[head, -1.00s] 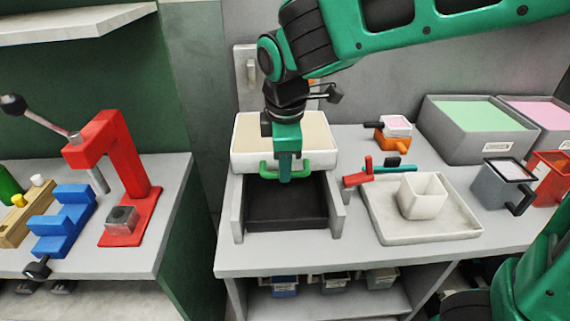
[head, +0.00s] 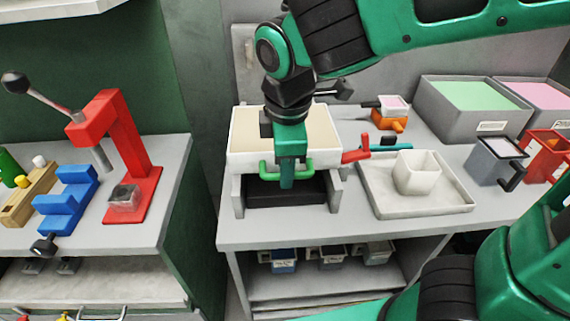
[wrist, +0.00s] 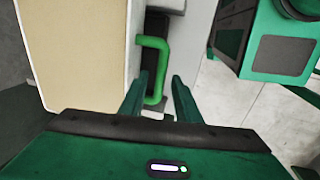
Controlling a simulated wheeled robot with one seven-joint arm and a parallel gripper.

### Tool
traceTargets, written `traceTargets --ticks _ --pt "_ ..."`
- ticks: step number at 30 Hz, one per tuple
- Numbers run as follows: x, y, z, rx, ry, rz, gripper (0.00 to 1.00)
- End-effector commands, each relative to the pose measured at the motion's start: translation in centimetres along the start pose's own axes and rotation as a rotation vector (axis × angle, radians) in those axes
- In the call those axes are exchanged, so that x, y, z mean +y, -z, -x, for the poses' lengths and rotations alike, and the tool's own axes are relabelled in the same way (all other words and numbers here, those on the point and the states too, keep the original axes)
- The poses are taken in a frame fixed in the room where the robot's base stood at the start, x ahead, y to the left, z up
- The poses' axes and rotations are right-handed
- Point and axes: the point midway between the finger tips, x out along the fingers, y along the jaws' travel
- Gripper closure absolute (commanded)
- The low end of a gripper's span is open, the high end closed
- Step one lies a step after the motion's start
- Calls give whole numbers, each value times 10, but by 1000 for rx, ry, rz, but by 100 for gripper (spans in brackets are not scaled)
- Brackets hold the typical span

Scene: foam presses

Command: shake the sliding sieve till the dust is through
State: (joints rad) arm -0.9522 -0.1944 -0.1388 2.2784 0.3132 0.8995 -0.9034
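The sieve (head: 239,158) is a white box on a grey frame (head: 335,196), with a flat cream dust layer (head: 308,122) inside. A green handle (head: 266,171) sticks out of its front. Below the handle, a dark tray (head: 262,191) shows in the frame; its rear part is hidden under the sieve. My gripper (head: 287,182) points down at the handle. The dust (wrist: 75,50) still covers the visible sieve floor there.
A red-handled tool (head: 357,155) lies just right of the sieve. A grey pot (head: 493,162) and bins (head: 453,120) stand beyond. A red press (head: 132,160) is on the left bench, across a gap.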

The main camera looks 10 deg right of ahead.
Motion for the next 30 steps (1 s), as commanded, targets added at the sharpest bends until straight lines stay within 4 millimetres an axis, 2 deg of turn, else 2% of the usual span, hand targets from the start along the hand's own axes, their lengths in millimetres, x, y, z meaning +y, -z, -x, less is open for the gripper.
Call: traceTargets --ticks 11,16,24,30 --pt "0 -1 4 -1 0 -1 69" --pt "1 -1 26 0 -1 -2 69" --pt "2 -1 76 0 -1 -4 69" --pt "2 -1 100 -1 0 -3 69"
